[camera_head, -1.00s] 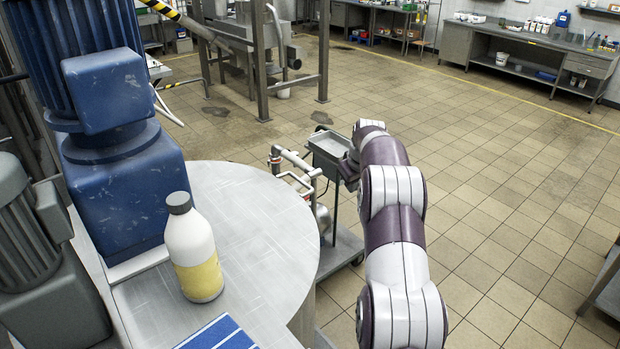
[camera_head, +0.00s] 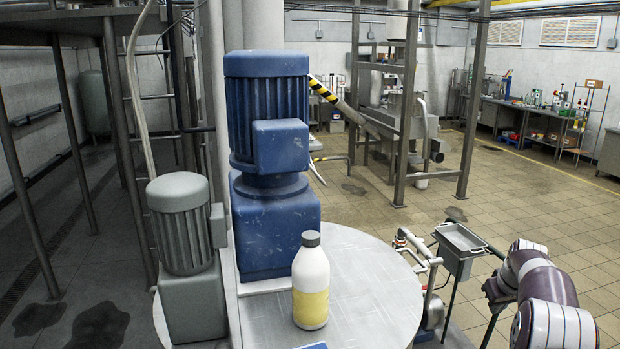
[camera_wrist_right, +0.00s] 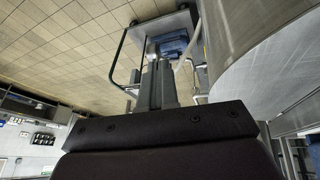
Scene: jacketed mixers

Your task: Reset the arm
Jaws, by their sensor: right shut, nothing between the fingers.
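My right arm (camera_head: 543,285), in white and dark purple segments, is bent at the lower right of the head view, to the right of the round metal vessel top. The dark end of the arm (camera_head: 497,292) points left, close to the grey tray of a cart. My right gripper (camera_wrist_right: 157,70) shows in the wrist view as two grey fingers side by side, shut and empty. Its fingertips are hidden or too small to make out in the head view. My left arm and gripper are not in view.
A white bottle with a yellow label (camera_head: 311,283) stands upright on the round vessel top (camera_head: 375,290), beside a blue motor (camera_head: 268,150). A smaller grey motor (camera_head: 185,240) stands left. A cart with a grey tray (camera_head: 460,240) is close to my arm. Tiled floor (camera_head: 560,190) beyond is open.

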